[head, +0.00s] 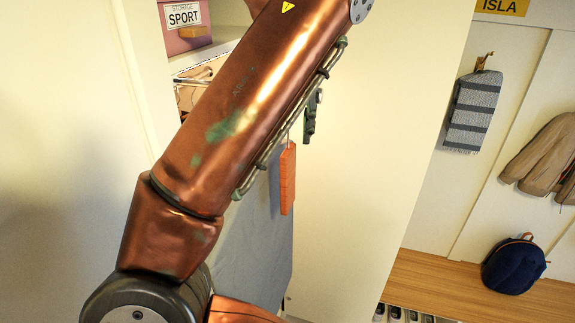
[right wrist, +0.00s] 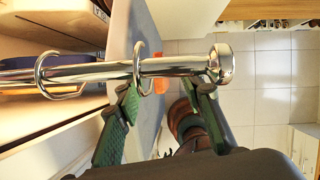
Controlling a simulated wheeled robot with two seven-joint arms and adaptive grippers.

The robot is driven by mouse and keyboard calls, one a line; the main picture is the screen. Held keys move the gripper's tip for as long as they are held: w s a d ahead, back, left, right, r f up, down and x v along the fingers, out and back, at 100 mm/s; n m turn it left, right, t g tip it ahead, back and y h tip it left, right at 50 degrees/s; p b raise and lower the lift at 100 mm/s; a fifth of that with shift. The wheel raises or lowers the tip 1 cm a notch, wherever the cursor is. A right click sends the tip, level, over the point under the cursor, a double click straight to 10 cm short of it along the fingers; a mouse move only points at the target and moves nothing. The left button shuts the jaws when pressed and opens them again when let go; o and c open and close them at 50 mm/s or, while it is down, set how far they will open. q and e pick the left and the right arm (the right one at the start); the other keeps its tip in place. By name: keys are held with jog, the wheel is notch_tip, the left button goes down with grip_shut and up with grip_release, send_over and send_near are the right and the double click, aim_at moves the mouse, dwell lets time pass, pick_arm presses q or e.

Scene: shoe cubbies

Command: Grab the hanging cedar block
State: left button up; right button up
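The cedar block (head: 288,180) is a flat orange piece. It hangs upright on a thin cord in the head view, just right of my copper arm. In the right wrist view a small orange patch, likely the block (right wrist: 161,85), shows beyond the chrome rail (right wrist: 85,73), between the green fingers. My right gripper (head: 311,113) is mostly hidden by the arm in the head view, above the block. In the right wrist view the right gripper (right wrist: 171,84) is open and empty, with its fingertips close to the rail. My left gripper is not in view.
The rail carries metal rings and ends in a round knob (right wrist: 221,64). A grey-blue cloth (head: 258,240) hangs behind the block. A pink bin labelled SPORT (head: 184,38) sits on a shelf. A navy backpack (head: 513,265) stands on the wooden bench (head: 425,285) at right.

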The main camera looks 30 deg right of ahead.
aim_at(289, 150)
jog(key=x, duration=0.4)
jog(key=shift+w+a, duration=0.1)
jog(key=shift+f, duration=0.1)
jog(key=c, duration=0.7)
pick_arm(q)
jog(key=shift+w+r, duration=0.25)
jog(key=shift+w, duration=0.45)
pick_arm(e)
grip_shut()
